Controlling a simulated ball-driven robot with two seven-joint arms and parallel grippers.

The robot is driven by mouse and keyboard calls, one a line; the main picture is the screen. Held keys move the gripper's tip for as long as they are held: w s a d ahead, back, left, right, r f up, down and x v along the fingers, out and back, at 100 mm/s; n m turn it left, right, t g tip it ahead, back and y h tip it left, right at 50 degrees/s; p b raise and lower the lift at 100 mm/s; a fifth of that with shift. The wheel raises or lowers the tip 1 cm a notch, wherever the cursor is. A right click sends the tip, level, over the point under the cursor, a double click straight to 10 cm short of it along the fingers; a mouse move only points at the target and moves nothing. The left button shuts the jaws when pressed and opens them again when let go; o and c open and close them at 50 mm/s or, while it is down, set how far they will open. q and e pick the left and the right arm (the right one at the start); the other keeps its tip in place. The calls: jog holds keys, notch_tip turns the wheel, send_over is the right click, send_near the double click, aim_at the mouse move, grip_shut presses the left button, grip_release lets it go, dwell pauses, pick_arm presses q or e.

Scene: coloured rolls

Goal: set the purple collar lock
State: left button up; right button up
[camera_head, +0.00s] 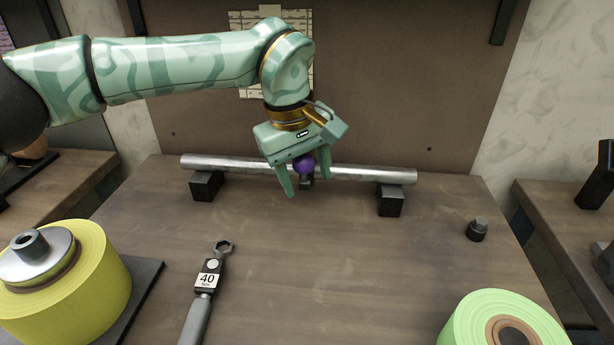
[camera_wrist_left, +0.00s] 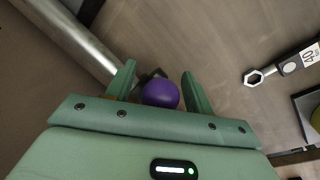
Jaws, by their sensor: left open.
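The purple collar lock shows as a round purple knob (camera_head: 304,164) at the middle of a silver bar (camera_head: 230,163). A dark fitting shows just below the knob, against the bar. My left gripper (camera_head: 307,189) is open, with one finger on each side of the knob. In the left wrist view the purple knob (camera_wrist_left: 160,93) sits between the two spread fingers (camera_wrist_left: 157,80), with the silver bar (camera_wrist_left: 75,40) at upper left. I cannot tell whether a finger touches the knob. My right gripper is not in view.
The bar rests on two black blocks (camera_head: 205,186) (camera_head: 390,200). A wrench marked 40 (camera_head: 207,283) lies on the table in front. A yellow roll (camera_head: 75,300) stands at left, a green roll (camera_head: 470,318) at lower right, a dark knob (camera_head: 477,231) at right. The table's middle is clear.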

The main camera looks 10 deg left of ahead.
pick_arm(q)
jog(key=shift+s, duration=0.1)
grip_shut()
jog(key=shift+s+r+t+p, duration=0.1)
jog(key=shift+s+t+p, duration=0.15)
jog(key=shift+p, duration=0.4)
jog(key=shift+s+t+p, duration=0.15)
jog(key=shift+t+p, duration=0.5)
jog(key=shift+p, duration=0.25)
jog(key=shift+s+t+p, duration=0.1)
jog(key=shift+t+p, duration=0.25)
jog(key=shift+t, duration=0.05)
jog(key=shift+s+f+m+t+p, duration=0.25)
jog(key=shift+f+t+p, duration=0.35)
jog(key=shift+t, duration=0.4)
jog(key=shift+s+f+t, duration=0.15)
jog(key=shift+f+t, duration=0.3)
jog(key=shift+t, duration=0.65)
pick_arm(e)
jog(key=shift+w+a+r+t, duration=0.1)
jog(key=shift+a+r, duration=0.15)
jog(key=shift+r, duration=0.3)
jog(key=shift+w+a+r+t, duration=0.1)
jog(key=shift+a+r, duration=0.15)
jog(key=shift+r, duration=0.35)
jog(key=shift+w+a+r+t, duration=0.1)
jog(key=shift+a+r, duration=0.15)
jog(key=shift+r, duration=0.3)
